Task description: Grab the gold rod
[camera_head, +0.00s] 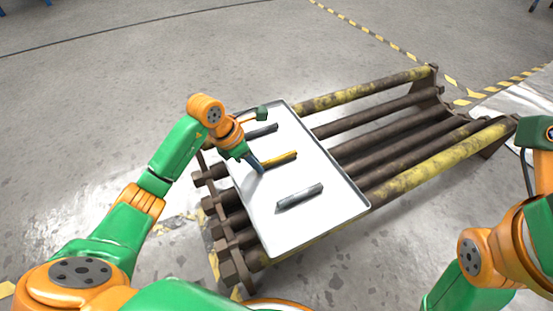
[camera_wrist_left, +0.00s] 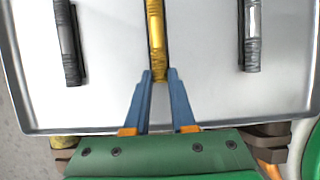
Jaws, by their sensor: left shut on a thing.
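The gold rod (camera_head: 279,159) lies on the white tray (camera_head: 318,229), between two grey rods. It also shows in the left wrist view (camera_wrist_left: 155,35), running away from my fingers. My left gripper (camera_head: 258,167) is at the rod's near end. In the left wrist view its blue fingertips (camera_wrist_left: 154,77) stand on both sides of the rod's end, shut on it. The rod appears to rest on the tray or just above it; I cannot tell which. My right arm shows at the right edge, but its gripper is out of view.
A dark grey rod (camera_head: 262,131) lies on the tray behind the gold one, and a silver-grey rod (camera_head: 300,196) lies in front. The tray has a low raised rim and sits on a rack of brown and yellow pipes (camera_head: 390,128).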

